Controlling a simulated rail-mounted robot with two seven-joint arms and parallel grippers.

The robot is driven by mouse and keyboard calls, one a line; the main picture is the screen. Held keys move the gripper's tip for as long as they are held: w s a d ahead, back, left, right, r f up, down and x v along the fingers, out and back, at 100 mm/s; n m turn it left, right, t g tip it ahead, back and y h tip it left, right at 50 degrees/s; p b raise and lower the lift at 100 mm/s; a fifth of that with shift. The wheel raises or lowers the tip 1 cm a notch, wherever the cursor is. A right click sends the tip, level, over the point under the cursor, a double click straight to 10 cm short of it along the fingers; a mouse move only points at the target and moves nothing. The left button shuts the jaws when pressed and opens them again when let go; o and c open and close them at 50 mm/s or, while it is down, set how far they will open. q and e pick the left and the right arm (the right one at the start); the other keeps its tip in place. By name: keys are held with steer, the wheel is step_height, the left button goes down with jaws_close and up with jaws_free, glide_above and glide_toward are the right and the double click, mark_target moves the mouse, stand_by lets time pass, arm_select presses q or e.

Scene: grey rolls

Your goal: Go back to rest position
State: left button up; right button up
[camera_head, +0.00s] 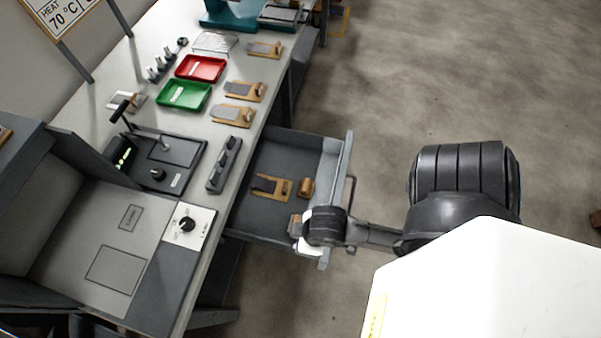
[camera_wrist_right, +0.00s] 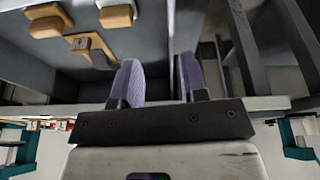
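My right gripper (camera_head: 303,238) comes in from the right and hangs over the near front corner of the open grey drawer (camera_head: 268,207). In the right wrist view its two purple-grey fingers (camera_wrist_right: 160,82) stand apart with a gap between them. A grey drawer wall (camera_wrist_right: 150,38) lies behind or in that gap; I cannot tell whether the fingers touch it. No loose object shows between the fingers. My left gripper is not in view.
In the drawer lie a wooden-handled piece (camera_head: 270,186) and a wooden block (camera_head: 306,187). The bench (camera_head: 228,160) bears a red tray (camera_head: 201,68), a green tray (camera_head: 184,96) and a dark device (camera_head: 166,160). A drawer handle (camera_head: 350,190) juts out. The floor (camera_head: 410,80) behind is clear.

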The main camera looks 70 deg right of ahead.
steer(key=shift+r, duration=0.1)
step_height(320, 180, up, 39)
steer(key=p, duration=3.8)
steer(key=shift+f+p, duration=0.2)
steer(key=shift+p, duration=0.2)
steer(key=shift+f, duration=0.1)
